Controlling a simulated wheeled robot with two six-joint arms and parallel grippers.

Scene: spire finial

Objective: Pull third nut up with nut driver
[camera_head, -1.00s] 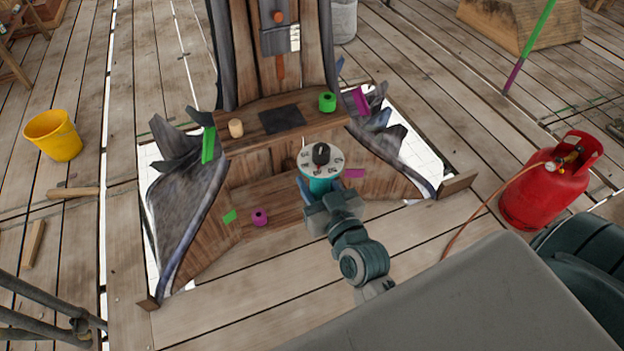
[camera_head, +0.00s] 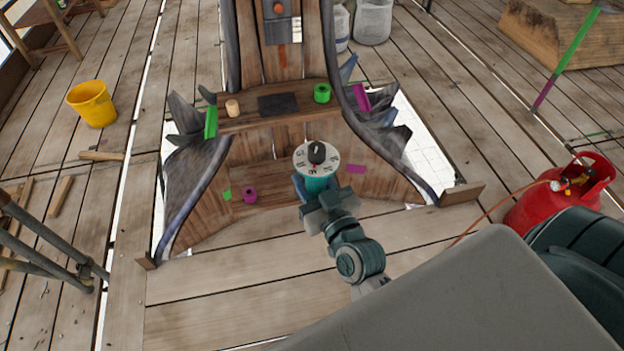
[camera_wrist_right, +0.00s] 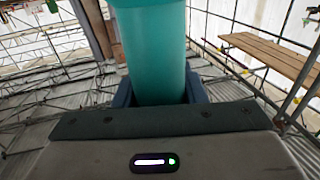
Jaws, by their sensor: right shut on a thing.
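My right gripper (camera_head: 318,190) is shut on a teal nut driver with a round white dial top (camera_head: 316,160) and a black knob. The right wrist view shows the teal body (camera_wrist_right: 153,60) upright between the fingers. The driver appears in front of the wooden spire base (camera_head: 300,135); its lower end is hidden, so I cannot tell whether it touches a nut. A green nut-like ring (camera_head: 322,93) sits on the upper ledge. A magenta one (camera_head: 249,194) sits on the lower ledge. My left gripper is not in view.
A tan wooden cylinder (camera_head: 232,108) and a dark plate (camera_head: 278,104) are on the upper ledge. Jagged grey pieces (camera_head: 385,120) flank the base. A red gas bottle (camera_head: 565,195) stands at right, a yellow bucket (camera_head: 92,103) at left. Front planks are clear.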

